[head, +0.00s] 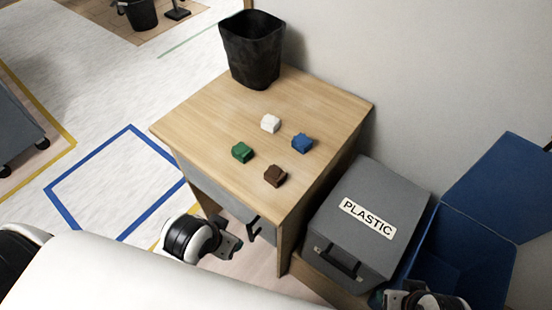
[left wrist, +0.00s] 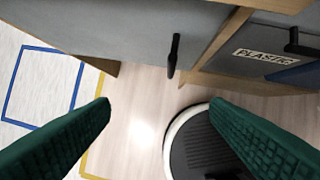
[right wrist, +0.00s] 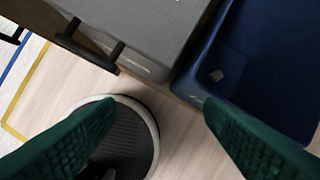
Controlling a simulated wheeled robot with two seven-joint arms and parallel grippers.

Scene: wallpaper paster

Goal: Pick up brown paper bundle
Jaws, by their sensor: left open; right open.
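The brown paper bundle (head: 275,176) is a small dark brown block on the wooden desk top, close to its front edge. It does not show in either wrist view. My left gripper (head: 228,243) is in front of the desk, near the drawer handle and left of the bundle in the head view. Its green fingers are apart and empty in the left wrist view (left wrist: 160,105). My right gripper (head: 402,299) is at the lower right, in front of the bins and away from the bundle. Its fingers are apart and empty in the right wrist view (right wrist: 160,105).
Green (head: 242,152), white (head: 270,123) and blue (head: 302,143) bundles lie near the brown one. A black bin (head: 252,50) stands at the desk's back. A grey PLASTIC box (head: 385,205) and an open blue bin (head: 470,255) stand right of the desk (head: 205,110).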

